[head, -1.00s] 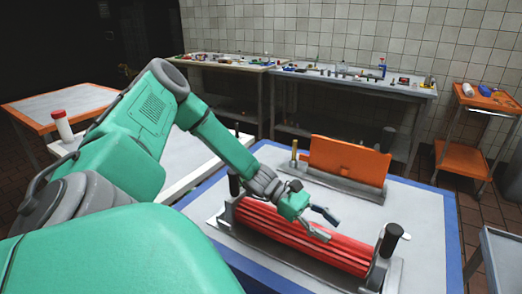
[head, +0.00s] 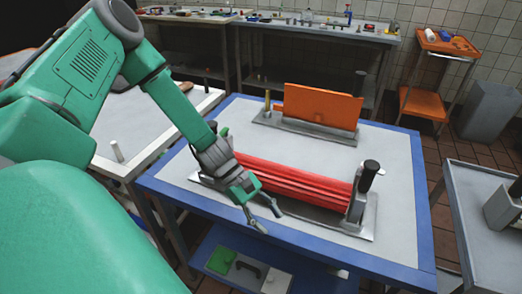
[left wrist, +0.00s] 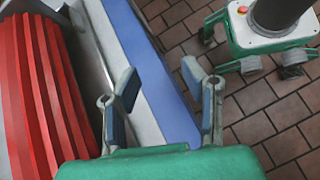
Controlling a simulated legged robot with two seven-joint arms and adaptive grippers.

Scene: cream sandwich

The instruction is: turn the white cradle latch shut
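A red ribbed roller (head: 300,180) lies in a pale metal cradle (head: 358,222) on the blue-edged table. An upright post with a black knob (head: 370,168) stands at the cradle's right end; the left end is hidden behind my arm. I cannot single out a white latch. My left gripper (head: 266,215) is open and empty, in front of the roller's left part, over the table's front strip. In the left wrist view its fingers (left wrist: 160,77) are apart with nothing between them, and the roller (left wrist: 45,85) is at the left. My right gripper is out of view.
A second cradle (head: 305,132) holding an orange board (head: 318,106) stands behind the roller. The blue table edge (head: 300,250) runs along the front, above a lower shelf. The table's right side is clear. A grey bench (head: 480,215) stands at the right.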

